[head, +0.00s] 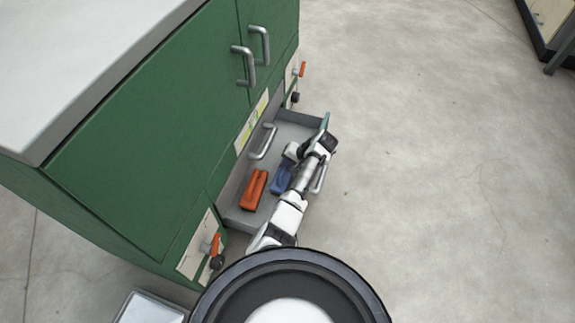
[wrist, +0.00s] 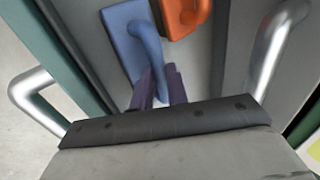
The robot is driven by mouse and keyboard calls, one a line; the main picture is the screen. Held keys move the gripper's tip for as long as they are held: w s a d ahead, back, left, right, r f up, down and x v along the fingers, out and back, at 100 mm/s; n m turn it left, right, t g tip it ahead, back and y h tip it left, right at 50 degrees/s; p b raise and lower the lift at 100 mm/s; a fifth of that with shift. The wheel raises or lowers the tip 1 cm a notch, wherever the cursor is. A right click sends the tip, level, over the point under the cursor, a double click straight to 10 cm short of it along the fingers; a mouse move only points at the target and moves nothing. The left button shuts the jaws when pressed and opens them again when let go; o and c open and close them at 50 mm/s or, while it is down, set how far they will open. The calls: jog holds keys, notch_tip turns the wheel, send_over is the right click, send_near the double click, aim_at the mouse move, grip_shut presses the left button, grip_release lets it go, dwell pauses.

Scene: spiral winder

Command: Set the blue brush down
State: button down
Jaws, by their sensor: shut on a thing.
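The blue brush (head: 281,180) is in the open grey drawer (head: 242,216) of the green cabinet. In the wrist view the blue brush (wrist: 125,45) shows its flat body and curved handle. My gripper (wrist: 160,90) is shut on the handle; its dark fingertips are at the handle's near end. In the head view my gripper (head: 291,155) is over the drawer, and my arm partly hides the brush. Whether the brush touches the drawer floor, I cannot tell.
An orange brush (head: 254,190) lies in the drawer left of the blue one. It also shows in the wrist view (wrist: 185,15). The drawer's metal handle (head: 320,178) and a cabinet handle (head: 263,142) are close to my gripper. Open concrete floor (head: 430,180) lies to the right.

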jog(key=c, duration=1.4)
grip_release()
jog(key=shift+f, duration=0.1)
jog(key=shift+r, duration=0.25)
jog(key=p+v, duration=0.3)
jog(key=v, duration=0.8)
jog(key=shift+d+r+p, duration=0.25)
jog(key=shift+r+p, duration=0.1)
